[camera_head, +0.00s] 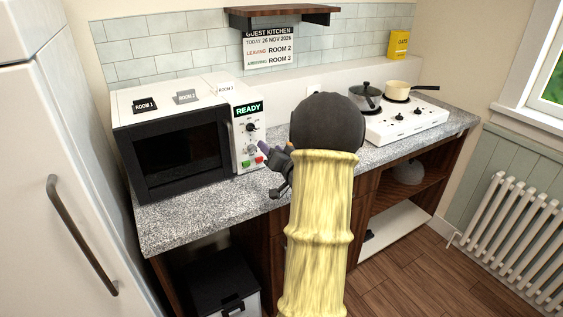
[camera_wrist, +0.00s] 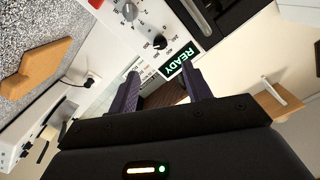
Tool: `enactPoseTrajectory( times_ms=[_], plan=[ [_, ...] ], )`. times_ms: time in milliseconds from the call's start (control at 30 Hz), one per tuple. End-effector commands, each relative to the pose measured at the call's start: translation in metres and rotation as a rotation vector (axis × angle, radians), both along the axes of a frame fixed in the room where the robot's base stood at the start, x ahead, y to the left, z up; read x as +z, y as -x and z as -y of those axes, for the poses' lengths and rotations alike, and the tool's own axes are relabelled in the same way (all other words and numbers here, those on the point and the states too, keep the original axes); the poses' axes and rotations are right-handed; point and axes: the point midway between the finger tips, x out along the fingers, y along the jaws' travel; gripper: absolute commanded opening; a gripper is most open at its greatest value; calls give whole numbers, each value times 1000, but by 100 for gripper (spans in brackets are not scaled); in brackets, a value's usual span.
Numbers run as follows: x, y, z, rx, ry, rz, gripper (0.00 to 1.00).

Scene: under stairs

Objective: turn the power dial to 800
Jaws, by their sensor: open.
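The microwave (camera_head: 175,152) stands on the counter with its control panel on the right side. Its green display (camera_head: 248,108) reads READY and also shows in the wrist view (camera_wrist: 181,65). A black dial (camera_head: 250,127) sits just below the display; in the wrist view this dial (camera_wrist: 160,41) is ringed by small numbers, and I cannot read its setting surely. A second, lower dial (camera_wrist: 130,11) shows at the top edge of the wrist view. My gripper (camera_wrist: 162,80) is open and empty, in front of the panel and apart from the dials.
Green and red buttons (camera_head: 251,162) lie low on the panel. Room cards stand on the microwave. A white hob (camera_head: 408,122) with two pans is to the right. A wooden board (camera_wrist: 38,68) lies on the counter. A fridge (camera_head: 60,190) is at left.

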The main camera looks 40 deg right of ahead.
Motion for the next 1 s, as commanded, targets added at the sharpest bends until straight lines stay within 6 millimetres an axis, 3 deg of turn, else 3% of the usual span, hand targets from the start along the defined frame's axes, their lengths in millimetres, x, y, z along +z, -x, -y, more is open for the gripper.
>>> enactPoseTrajectory(
  times_ms=[100, 300, 1000],
  plan=[
    [-1, 24, -5, -2, 0, 0, 49],
    [-1, 48, -11, 0, 0, 0, 49],
    [0, 50, -14, 1, 1, -7, 49]
  ],
)
